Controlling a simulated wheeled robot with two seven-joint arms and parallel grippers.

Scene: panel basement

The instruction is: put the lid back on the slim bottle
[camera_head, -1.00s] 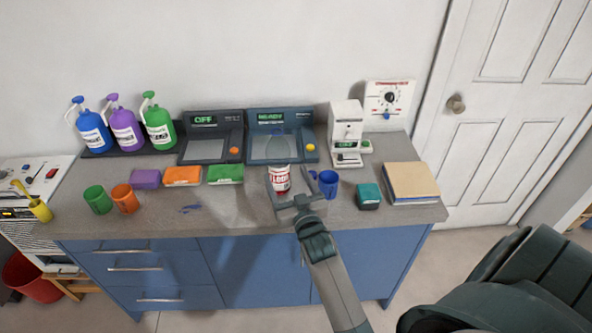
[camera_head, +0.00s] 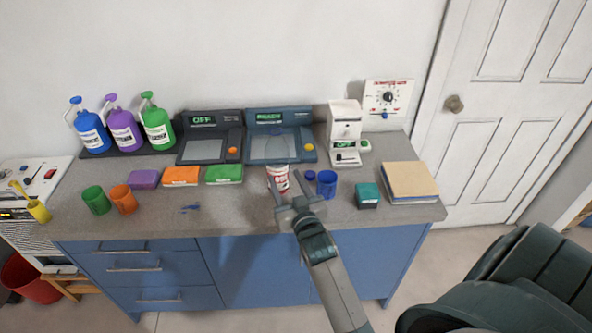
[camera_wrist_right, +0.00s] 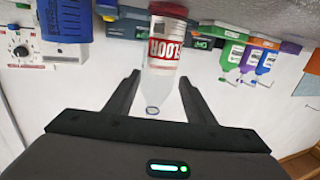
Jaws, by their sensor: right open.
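The slim bottle (camera_head: 278,180) stands upright near the counter's front edge, with a red-and-white label and a clear, narrow neck. In the right wrist view, which is upside down, the bottle (camera_wrist_right: 164,50) reads "FLOOR", and its neck ends in a small ring with no lid visible on it. My right gripper (camera_head: 286,182) is open in front of the bottle; its fingers (camera_wrist_right: 158,78) point towards it, one on each side in the picture, and hold nothing. I cannot make out the lid for certain. My left gripper is out of view.
A blue mug (camera_head: 327,184) stands close right of the bottle, then a teal box (camera_head: 367,195) and a book stack (camera_head: 411,181). Two consoles and a white machine (camera_head: 345,133) stand behind.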

